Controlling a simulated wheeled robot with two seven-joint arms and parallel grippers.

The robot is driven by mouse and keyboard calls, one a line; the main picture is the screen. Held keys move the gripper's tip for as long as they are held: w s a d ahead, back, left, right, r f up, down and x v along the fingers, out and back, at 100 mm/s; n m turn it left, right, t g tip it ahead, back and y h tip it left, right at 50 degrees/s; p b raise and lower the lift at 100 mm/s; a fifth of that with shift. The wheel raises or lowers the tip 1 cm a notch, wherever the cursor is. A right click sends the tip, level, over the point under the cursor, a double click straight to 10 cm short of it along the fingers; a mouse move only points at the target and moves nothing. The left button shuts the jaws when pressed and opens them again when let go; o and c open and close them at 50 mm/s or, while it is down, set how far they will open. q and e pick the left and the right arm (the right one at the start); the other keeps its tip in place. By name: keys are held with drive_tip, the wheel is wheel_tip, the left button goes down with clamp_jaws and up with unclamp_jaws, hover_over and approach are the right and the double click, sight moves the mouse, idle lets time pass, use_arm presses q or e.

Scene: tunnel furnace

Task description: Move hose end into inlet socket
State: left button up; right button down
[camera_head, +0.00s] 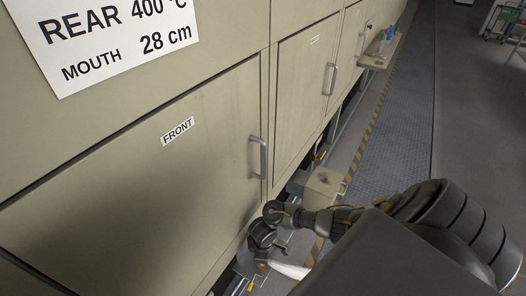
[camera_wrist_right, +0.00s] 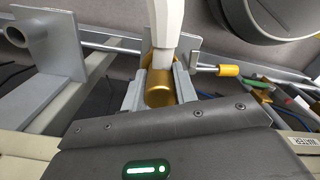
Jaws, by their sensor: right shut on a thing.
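My right gripper (camera_wrist_right: 161,78) is shut on the hose end (camera_wrist_right: 159,92), a brass-coloured cylinder on a white hose (camera_wrist_right: 166,22). The hose runs up out of the right wrist view. In the head view my right gripper (camera_head: 262,240) is low beside the furnace front, and a white piece that looks like the hose (camera_head: 288,271) shows by it. A grey bracket with a round open tube, possibly the inlet socket (camera_wrist_right: 16,34), stands left of the gripper in the wrist view, apart from the hose end. My left gripper is not in view.
A furnace door marked FRONT (camera_head: 178,131) with a handle (camera_head: 258,158) is close to my arm. A beige box (camera_head: 323,188) stands beyond the gripper. A rod with a yellow tip (camera_wrist_right: 228,70) and a WATER label (camera_wrist_right: 308,139) lie right of the gripper. The walkway (camera_head: 400,130) is clear.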

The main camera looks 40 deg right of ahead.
drive_tip(key=shift+f, duration=0.15)
drive_tip(key=shift+f, duration=0.25)
drive_tip(key=shift+f, duration=0.4)
idle(0.4)
drive_tip(key=shift+f+b, duration=0.3)
drive_tip(key=shift+f, duration=0.05)
drive_tip(key=c, duration=1)
unclamp_jaws()
drive_tip(key=shift+r, duration=0.15)
